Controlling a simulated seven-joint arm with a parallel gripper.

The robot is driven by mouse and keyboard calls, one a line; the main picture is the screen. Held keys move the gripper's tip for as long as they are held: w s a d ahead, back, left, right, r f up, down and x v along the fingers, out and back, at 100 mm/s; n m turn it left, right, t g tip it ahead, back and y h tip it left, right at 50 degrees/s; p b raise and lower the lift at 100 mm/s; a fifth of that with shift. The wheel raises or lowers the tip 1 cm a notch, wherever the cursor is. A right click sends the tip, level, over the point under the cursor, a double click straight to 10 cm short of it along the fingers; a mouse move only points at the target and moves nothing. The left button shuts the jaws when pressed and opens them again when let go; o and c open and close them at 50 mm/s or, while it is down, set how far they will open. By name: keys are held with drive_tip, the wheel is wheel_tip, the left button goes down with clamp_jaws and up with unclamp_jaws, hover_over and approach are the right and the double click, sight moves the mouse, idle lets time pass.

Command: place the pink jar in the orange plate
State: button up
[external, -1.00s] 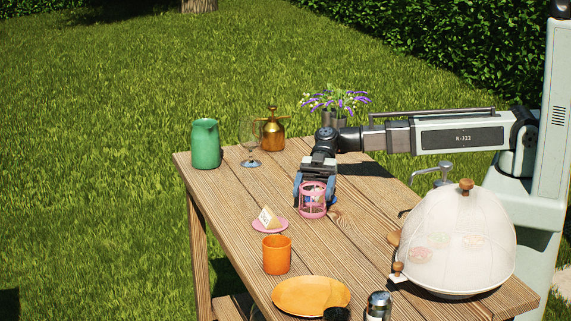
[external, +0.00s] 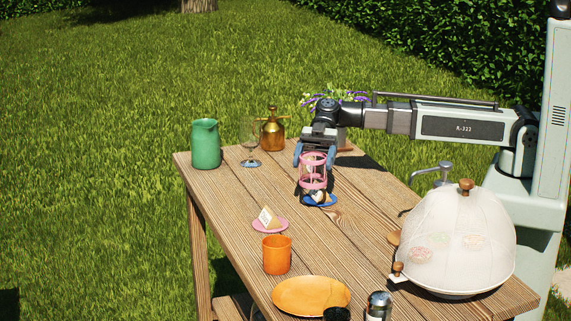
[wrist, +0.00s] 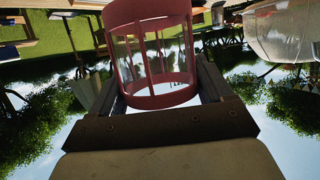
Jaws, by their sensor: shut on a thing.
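The pink jar (external: 313,171) is a clear cylinder with pink rims and bars. My gripper (external: 314,160) is shut on it and holds it raised near the far middle of the table. In the wrist view the jar (wrist: 150,50) sits between the two fingers of my gripper (wrist: 155,85). The orange plate (external: 311,294) lies flat at the table's near edge and looks empty. A dark round thing partly overlaps its right front edge in the picture.
A blue plate (external: 323,201) with something small on it lies below the jar. A pink plate with cake (external: 268,219) and an orange cup (external: 277,255) stand towards the orange plate. A mesh dome (external: 455,240) and a dark-topped shaker (external: 379,306) are to the right.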

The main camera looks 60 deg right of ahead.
drive_tip(key=shift+r, duration=0.75)
drive_tip(key=s+a+n+g+h, duration=0.1)
drive_tip(key=s+a+n+g, duration=0.2)
drive_tip(key=s+a, duration=0.85)
drive_tip(key=n+g+h, duration=0.1)
drive_tip(key=n+g, duration=0.1)
hover_over(306, 293)
drive_tip(key=shift+f, duration=4.4)
drive_tip(key=o, duration=1.2)
drive_tip(key=shift+f, duration=0.15)
